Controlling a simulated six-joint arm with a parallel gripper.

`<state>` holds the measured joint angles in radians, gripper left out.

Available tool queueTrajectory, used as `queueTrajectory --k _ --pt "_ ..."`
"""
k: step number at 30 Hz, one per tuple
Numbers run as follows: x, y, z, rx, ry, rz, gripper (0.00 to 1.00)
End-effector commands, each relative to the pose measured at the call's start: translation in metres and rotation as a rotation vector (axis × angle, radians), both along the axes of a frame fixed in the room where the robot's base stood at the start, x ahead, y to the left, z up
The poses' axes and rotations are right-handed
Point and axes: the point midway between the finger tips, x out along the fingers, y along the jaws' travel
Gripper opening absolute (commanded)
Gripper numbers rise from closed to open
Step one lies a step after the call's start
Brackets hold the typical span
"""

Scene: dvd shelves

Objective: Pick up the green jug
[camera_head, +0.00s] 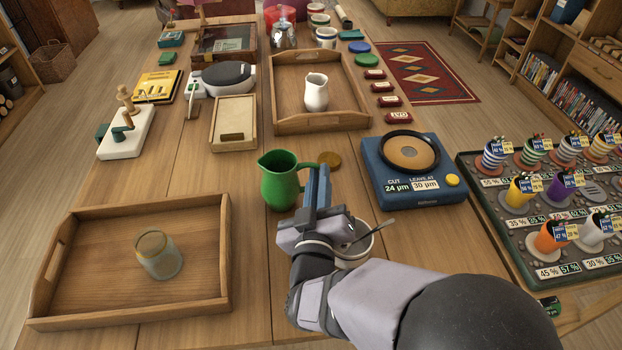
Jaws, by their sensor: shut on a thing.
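The green jug (279,181) stands upright on the wooden table in the middle of the view, its spout to the left and its handle to the right. My gripper (314,182) is at the jug's right side with its blue fingers at the handle, and it is shut on the jug. The fingers hide part of the handle. I cannot tell whether the jug's base is clear of the table.
A tray (222,262) holding a glass jar (160,255) lies at front left. A blue device (442,186) stands right. A bowl with a spoon (357,247) sits beside my wrist. Behind, another tray (279,88) holds a white jug (316,93).

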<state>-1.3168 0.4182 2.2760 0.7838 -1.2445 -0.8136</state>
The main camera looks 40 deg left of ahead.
Motion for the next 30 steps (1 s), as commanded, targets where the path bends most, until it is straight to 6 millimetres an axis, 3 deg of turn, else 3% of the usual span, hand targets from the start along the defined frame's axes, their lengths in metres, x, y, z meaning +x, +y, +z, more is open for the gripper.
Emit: queueTrajectory --k 13,30 --pt "0.000 0.000 0.022 0.007 -0.001 -0.001 0.00" --pt "0.000 0.000 0.071 0.007 -0.002 -0.002 0.00"
